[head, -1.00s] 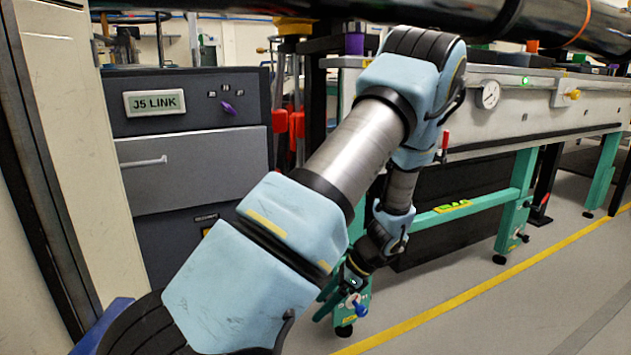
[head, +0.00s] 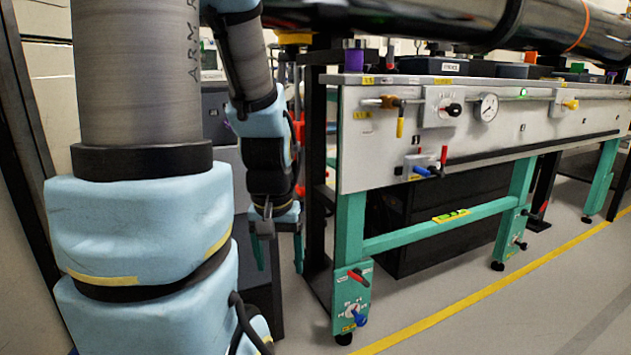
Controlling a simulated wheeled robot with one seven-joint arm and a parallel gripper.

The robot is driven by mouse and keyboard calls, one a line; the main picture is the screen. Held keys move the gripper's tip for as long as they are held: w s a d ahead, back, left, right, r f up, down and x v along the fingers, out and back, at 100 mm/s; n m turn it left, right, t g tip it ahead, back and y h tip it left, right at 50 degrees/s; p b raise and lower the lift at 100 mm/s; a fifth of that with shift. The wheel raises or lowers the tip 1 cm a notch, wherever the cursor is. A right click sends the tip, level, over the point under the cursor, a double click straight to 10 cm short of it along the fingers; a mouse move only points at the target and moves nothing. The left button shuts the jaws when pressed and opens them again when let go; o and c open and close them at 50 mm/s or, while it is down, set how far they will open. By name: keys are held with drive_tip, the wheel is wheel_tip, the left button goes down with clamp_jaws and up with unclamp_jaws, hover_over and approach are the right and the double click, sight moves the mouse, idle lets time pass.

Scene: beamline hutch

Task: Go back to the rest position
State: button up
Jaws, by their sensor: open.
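My arm fills the left of the head view, with pale blue joint covers and grey links. It rises on the left and its outer part hangs down in front of the dark cabinet and the left end of the bench. My gripper (head: 264,226) is at the lower end of that part, pointing down.
The panel carries a gauge (head: 486,107), a yellow-handled valve (head: 400,118), a black knob (head: 453,109) and red and blue levers (head: 424,168). A blue knob (head: 359,318) sits low on the front leg. The floor (head: 480,325) at the lower right, by the yellow line (head: 450,312), is clear.

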wheel_tip(320, 180, up, 36)
drive_tip(key=p, duration=3.4)
drive_tip(key=shift+p, duration=0.3)
drive_tip(key=shift+c, duration=0.3)
